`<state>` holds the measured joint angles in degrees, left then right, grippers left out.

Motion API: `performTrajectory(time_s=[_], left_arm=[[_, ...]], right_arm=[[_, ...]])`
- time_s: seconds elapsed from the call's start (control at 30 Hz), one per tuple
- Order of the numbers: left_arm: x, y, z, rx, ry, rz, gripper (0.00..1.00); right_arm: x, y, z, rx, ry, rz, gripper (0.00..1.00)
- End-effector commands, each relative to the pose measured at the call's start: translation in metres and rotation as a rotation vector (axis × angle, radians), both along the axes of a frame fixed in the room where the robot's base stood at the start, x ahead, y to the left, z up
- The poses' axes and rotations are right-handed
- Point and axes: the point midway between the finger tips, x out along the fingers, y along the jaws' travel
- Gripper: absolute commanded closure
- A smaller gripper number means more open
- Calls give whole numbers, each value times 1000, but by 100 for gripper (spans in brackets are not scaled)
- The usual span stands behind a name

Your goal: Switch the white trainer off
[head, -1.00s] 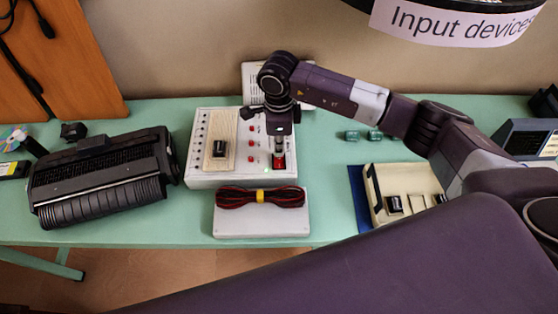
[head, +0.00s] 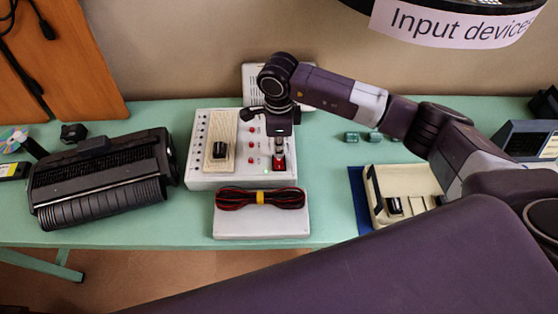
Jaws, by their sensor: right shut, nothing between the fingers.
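The white trainer (head: 203,172) stands on the green table left of the middle. It carries a beige breadboard (head: 217,160) with a black chip on it, several red parts and a small green light (head: 266,170) near its front right. My right gripper (head: 279,168) points down over the trainer's right side, shut and empty, with its tips at or just above a red switch-like part (head: 279,162). The tips partly hide that part, and I cannot tell whether they touch it. My left gripper is not in view.
A white box (head: 262,226) with a bundled red and black cable (head: 261,197) lies in front of the trainer. A black ribbed device (head: 100,180) stands left. A cream tray (head: 385,180) and small green blocks (head: 374,136) are right. A white panel stands behind.

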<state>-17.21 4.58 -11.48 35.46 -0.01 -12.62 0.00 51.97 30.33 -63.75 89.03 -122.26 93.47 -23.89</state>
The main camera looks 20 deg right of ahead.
Motion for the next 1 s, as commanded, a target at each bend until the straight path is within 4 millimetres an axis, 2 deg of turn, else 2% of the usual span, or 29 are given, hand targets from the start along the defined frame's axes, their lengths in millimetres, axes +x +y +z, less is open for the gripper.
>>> performTrajectory(time_s=[1.0], left_arm=[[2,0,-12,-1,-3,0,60]], right_arm=[[0,0,-13,0,0,0,100]])
